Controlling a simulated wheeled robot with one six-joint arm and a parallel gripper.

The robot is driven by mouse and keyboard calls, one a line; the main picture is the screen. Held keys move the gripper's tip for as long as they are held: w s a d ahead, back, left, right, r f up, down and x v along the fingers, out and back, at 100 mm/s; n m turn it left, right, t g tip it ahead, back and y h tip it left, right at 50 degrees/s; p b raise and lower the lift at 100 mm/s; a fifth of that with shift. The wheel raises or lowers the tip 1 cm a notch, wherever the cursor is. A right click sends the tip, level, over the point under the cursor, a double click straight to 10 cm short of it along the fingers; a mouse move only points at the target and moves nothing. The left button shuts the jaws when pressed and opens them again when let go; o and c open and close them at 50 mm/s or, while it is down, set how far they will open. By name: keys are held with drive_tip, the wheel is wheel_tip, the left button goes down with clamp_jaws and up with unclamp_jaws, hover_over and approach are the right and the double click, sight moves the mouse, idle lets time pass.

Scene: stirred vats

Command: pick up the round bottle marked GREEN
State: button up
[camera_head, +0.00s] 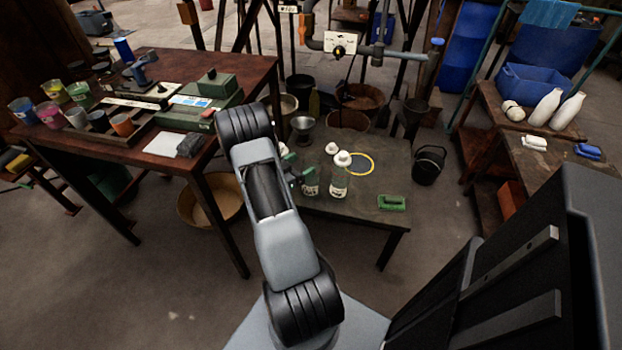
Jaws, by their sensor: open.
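My arm rises in front of the low table's left side. My gripper cannot be made out; the arm hides that area.
A yellow ring (361,164) and a green block (391,202) lie on the low table. A black bucket (429,165) stands right of it. A higher wooden table (150,130) with cups and trays is at left.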

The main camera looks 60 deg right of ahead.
drive_tip(key=shift+b+x, duration=0.35)
drive_tip(key=shift+x, duration=2.2)
drive_tip(key=shift+f, duration=0.1)
drive_tip(key=shift+c, duration=0.4)
drive_tip(key=c, duration=1.5)
